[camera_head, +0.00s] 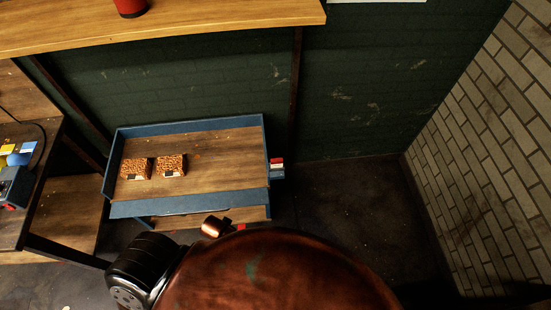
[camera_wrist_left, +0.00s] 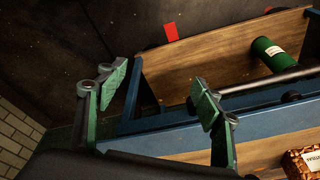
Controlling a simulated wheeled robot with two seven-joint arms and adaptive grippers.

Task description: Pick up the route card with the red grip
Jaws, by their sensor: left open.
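A small red and white piece (camera_head: 277,163) sits in a blue holder at the right end of the blue-edged trolley; it looks like the route card with its red grip. The wrist view shows a flat red piece (camera_wrist_left: 170,32) past the trolley's edge; I cannot tell whether it is the same thing. My left gripper (camera_wrist_left: 162,90) is open, with its two green-padded fingers apart and nothing between them. It is over the trolley's blue edge, apart from the red piece. In the head view my own arm hides this gripper.
The trolley (camera_head: 225,145) carries two brown patterned packs (camera_head: 136,169) (camera_head: 171,165). A green cylinder with a white label (camera_wrist_left: 270,55) lies on its wooden board in the wrist view. A wooden counter (camera_head: 200,25) runs behind. Floor (camera_head: 350,200) right of the trolley is clear, up to a brick wall (camera_head: 500,140).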

